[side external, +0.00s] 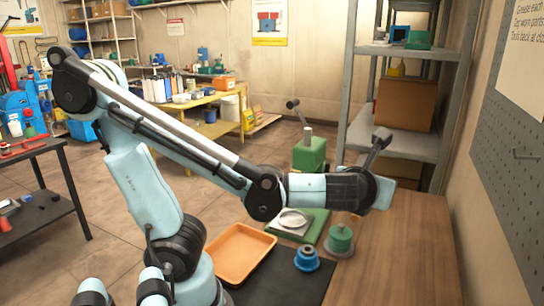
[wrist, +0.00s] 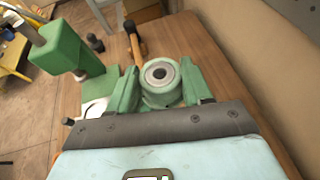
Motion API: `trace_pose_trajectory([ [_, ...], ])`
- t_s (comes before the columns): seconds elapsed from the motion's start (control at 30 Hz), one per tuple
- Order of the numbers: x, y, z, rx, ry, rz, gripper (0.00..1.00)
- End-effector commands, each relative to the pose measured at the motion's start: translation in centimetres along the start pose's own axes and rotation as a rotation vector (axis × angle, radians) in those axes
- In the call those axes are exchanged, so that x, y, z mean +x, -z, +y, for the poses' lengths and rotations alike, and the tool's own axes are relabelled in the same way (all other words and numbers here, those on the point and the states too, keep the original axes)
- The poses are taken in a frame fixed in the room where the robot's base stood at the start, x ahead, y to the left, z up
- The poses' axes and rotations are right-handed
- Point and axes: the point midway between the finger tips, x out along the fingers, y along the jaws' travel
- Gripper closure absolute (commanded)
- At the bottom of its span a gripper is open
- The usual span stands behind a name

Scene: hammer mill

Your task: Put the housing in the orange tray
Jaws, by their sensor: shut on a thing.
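The housing (wrist: 160,82) is a green round part with a pale ring and a dark bore. In the wrist view it sits between the two green fingers of my gripper (wrist: 162,88), which is shut on it. In the side view the end of my arm is above the right part of the bench, and the fingers and held housing cannot be made out. The orange tray (side external: 240,254) lies empty at the left front of the bench, well left of my gripper, beside my lower arm.
A green press (side external: 310,153) with a base and silver disc (side external: 293,219) stands behind the tray. A green flanged part (side external: 340,240) and a blue part (side external: 307,258) stand right of the tray. The right front bench is clear.

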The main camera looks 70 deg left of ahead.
Motion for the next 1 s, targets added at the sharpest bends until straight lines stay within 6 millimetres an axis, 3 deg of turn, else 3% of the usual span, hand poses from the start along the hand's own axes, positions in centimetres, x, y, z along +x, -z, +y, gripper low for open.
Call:
trace_pose_trajectory([
  [0.2,-1.0,0.1,-1.1,0.03,0.07,-0.001,1.0],
  [0.37,0.5,-0.2,0.5,-0.012,-0.033,-0.001,1.0],
  [0.7,5.6,-0.2,8.6,-0.215,-0.523,-0.001,1.0],
  [1.0,7.8,2.0,16.4,-0.407,-0.986,-0.002,1.0],
])
